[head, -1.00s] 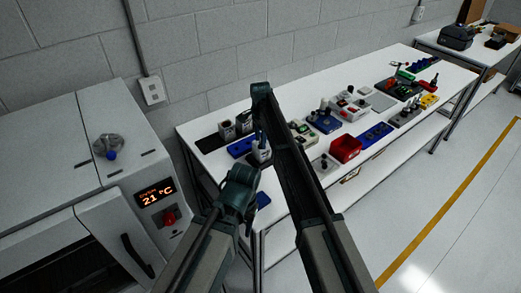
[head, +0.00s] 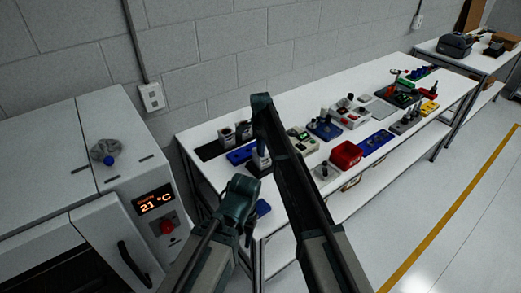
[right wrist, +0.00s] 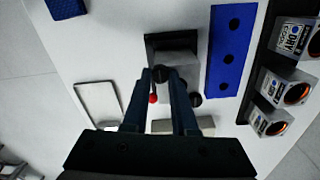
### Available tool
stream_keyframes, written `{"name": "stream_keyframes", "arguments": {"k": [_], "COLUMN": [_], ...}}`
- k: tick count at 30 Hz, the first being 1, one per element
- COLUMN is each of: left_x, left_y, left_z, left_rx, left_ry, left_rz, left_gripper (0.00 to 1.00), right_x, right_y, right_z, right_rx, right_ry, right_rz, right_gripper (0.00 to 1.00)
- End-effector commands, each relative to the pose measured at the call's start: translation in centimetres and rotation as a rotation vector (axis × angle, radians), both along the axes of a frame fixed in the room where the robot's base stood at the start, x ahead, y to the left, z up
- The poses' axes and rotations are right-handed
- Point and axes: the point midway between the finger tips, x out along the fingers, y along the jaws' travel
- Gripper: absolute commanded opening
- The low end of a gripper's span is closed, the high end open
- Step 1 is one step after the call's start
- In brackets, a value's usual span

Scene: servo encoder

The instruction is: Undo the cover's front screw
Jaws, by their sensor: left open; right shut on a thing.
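A grey boxy unit (right wrist: 178,62) sits in a dark holder in the right wrist view. It shows small in the head view (head: 259,163), partly behind my right arm. A black round screw head (right wrist: 159,74) is between the fingertips of my right gripper (right wrist: 163,78), which is shut on it at the unit's near edge. A second black round head (right wrist: 195,99) stands just right of the fingers. A small red ball (right wrist: 153,98) shows beside the left finger. My right gripper also shows in the head view (head: 262,148). My left gripper (head: 243,208) is open, low before the table's edge.
A blue tray with dark holes (right wrist: 232,50) lies right of the unit. A pale tray (right wrist: 98,102) lies on the left. A red bin (head: 346,154) and other parts crowd the table further right. A grey oven-like machine (head: 60,160) stands left.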

Motion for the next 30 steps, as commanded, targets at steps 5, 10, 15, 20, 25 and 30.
{"name": "stream_keyframes", "arguments": {"k": [5,10,15,20,25,30], "left_x": [0.00,0.00,0.00,0.00,0.00,0.00], "left_y": [0.00,0.00,0.00,0.00,0.00,0.00], "left_z": [0.00,0.00,0.00,-0.01,-0.01,-0.01], "left_rx": [0.000,0.000,0.000,0.000,0.000,0.000], "left_ry": [0.000,0.000,0.000,0.000,0.000,0.000], "left_rz": [0.000,0.000,0.000,0.000,0.000,0.000], "left_gripper": [0.50,0.50,0.50,0.50,0.50,0.50], "right_x": [-0.01,0.00,0.00,0.01,0.01,0.00], "right_y": [0.00,-0.01,-0.01,-0.02,-0.02,-0.02], "right_z": [0.00,0.00,0.00,-0.01,-0.01,-0.01], "right_rx": [0.000,0.000,0.001,0.001,0.001,0.001], "right_ry": [0.000,0.000,-0.001,-0.001,-0.001,-0.001], "right_rz": [0.022,0.096,0.229,0.381,0.542,0.704], "right_gripper": [0.00,0.00,0.00,0.00,0.00,0.00]}}
